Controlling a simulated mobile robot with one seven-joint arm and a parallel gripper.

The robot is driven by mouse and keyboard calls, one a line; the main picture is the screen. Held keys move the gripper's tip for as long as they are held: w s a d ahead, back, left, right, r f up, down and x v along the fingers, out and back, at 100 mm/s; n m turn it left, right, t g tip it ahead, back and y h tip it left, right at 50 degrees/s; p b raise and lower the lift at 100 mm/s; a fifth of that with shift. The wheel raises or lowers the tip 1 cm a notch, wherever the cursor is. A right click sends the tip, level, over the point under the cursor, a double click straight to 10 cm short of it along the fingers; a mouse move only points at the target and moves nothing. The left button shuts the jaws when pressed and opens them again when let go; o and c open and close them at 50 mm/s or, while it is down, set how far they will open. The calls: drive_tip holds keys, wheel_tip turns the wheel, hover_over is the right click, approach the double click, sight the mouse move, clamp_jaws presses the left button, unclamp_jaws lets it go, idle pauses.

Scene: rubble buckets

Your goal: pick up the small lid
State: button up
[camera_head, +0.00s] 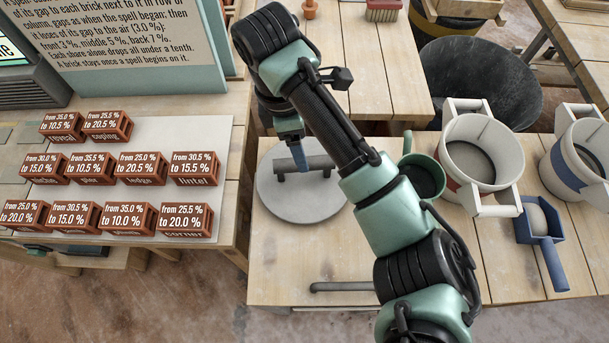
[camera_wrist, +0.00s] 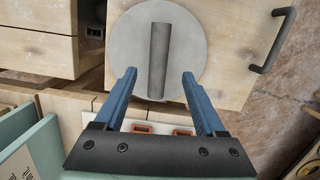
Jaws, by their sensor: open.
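A round grey lid (camera_head: 275,198) with a raised dark bar handle lies flat on a light wooden table. It is the only lid I can make out. In the wrist view the lid (camera_wrist: 128,55) fills the upper middle, with its bar handle (camera_wrist: 158,55) running up and down the picture. My gripper (camera_wrist: 158,76) is open and empty. Its blue fingers stand apart on either side of the handle's lower end in that view. In the head view my gripper (camera_head: 299,165) is over the lid at the handle, partly hidden; contact cannot be told.
A green mug (camera_head: 432,160) stands right of the lid, beside a white two-handled bucket (camera_head: 455,135). Another bucket (camera_head: 565,165) and a blue scoop (camera_head: 545,245) are further right. A grey bar handle (camera_head: 340,286) is at the table's front. Labelled bricks (camera_head: 130,218) cover the left table.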

sight(313, 196)
wheel_tip(313, 196, down, 3)
drive_tip(key=shift+w+d+f, duration=0.1)
drive_tip(key=shift+w+d, duration=0.05)
drive_tip(key=shift+d+f+p, duration=0.15)
drive_tip(key=shift+f+p, duration=0.05)
drive_tip(key=shift+f, duration=1.1)
drive_tip(key=shift+d+f+p, duration=0.1)
drive_tip(key=shift+f+p, duration=0.05)
drive_tip(key=shift+f, duration=1.15)
clamp_jaws()
